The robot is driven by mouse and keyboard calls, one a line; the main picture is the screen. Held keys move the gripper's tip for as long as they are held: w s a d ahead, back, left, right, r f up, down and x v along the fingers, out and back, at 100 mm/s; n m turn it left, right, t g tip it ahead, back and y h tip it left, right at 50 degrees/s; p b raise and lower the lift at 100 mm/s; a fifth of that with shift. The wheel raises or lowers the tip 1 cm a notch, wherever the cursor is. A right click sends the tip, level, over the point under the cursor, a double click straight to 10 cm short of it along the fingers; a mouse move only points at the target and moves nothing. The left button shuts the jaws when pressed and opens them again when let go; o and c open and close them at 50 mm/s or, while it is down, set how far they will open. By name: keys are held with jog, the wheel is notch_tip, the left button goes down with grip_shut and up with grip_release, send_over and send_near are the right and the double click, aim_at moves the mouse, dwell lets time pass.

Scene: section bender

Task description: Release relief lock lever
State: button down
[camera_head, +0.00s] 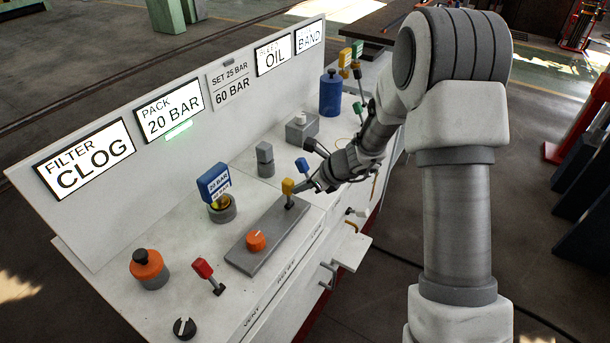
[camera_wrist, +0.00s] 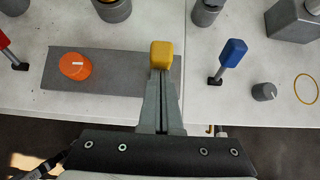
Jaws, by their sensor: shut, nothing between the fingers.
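A lever with a yellow handle (camera_head: 288,186) stands on the right end of a grey plate (camera_head: 245,257). An orange knob (camera_head: 256,240) with a white mark is on the same plate, towards its left end. The front edge below reads "RELIEF". My gripper (camera_head: 304,188) is shut and empty, its tips right by the yellow lever. In the wrist view the gripper (camera_wrist: 160,76) points straight at the yellow handle (camera_wrist: 161,54) and hides the lever's stem. I cannot tell whether the tips touch it.
A blue-handled lever (camera_head: 302,165) stands close behind my gripper. A red-handled lever (camera_head: 205,270) is at the front left. A blue tag (camera_head: 213,184) on a round fitting stands behind the plate. Lit sign panels line the sloping back. The console top just in front of the plate is clear.

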aim_at(284, 179)
jog(key=shift+w+a+r+g+h+p, duration=0.4)
jog(key=shift+a+r+g+h+p, duration=0.3)
jog(key=shift+p, duration=2.2)
jog(key=shift+w+a+f+h+p, duration=0.1)
jog(key=shift+w+a+h+p, duration=0.2)
jog(key=shift+p, duration=0.7)
jog(key=shift+w+a+f+p, duration=0.15)
jog(key=shift+w+a+p, duration=0.3)
jog(key=shift+a+p, duration=0.55)
jog(key=shift+d, duration=0.1)
jog(key=shift+w, duration=0.15)
jog(key=shift+p, duration=0.3)
